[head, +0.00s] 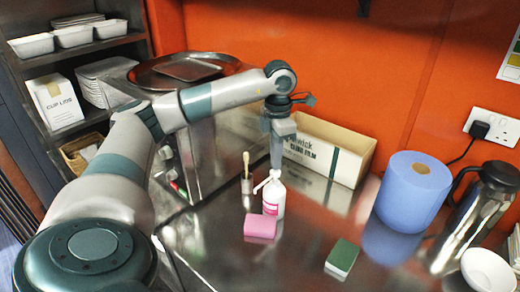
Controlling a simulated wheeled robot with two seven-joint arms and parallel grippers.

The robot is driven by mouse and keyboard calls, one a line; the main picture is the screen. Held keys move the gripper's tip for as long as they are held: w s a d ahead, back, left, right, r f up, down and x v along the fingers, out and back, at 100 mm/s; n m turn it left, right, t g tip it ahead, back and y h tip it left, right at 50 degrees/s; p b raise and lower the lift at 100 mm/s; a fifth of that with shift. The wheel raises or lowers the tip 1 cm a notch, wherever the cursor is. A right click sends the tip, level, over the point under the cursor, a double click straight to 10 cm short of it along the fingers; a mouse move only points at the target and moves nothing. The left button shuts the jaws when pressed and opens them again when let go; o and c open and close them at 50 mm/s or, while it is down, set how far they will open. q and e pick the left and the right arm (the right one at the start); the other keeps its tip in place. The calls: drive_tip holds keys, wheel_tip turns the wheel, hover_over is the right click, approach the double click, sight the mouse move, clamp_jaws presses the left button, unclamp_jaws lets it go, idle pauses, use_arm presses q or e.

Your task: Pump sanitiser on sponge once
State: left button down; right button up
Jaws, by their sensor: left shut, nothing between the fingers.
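A white pump bottle with a pink label (274,200) stands upright on the steel counter. Its white nozzle points left. A pink sponge (260,226) lies on the counter just in front of the bottle, below the nozzle side. A green-topped sponge with a pale underside (342,257) lies apart, further right. My left gripper (277,164) points straight down over the top of the bottle, shut and empty. Its tips are at or just above the pump head; I cannot tell whether they touch. My right gripper is not in view.
A cling film box (350,165) stands behind the bottle. A small pot with a brush (247,183) is left of it. A blue paper roll (412,190), a steel flask (478,212) and a white bowl (487,270) stand at right. The front counter is mostly clear.

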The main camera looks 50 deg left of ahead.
use_arm(q)
drive_tip(key=shift+r, duration=0.15)
wheel_tip(320, 180, up, 6)
drive_tip(key=p, duration=0.3)
drive_tip(key=shift+p, duration=0.3)
drive_tip(key=shift+f, duration=0.2)
idle(0.6)
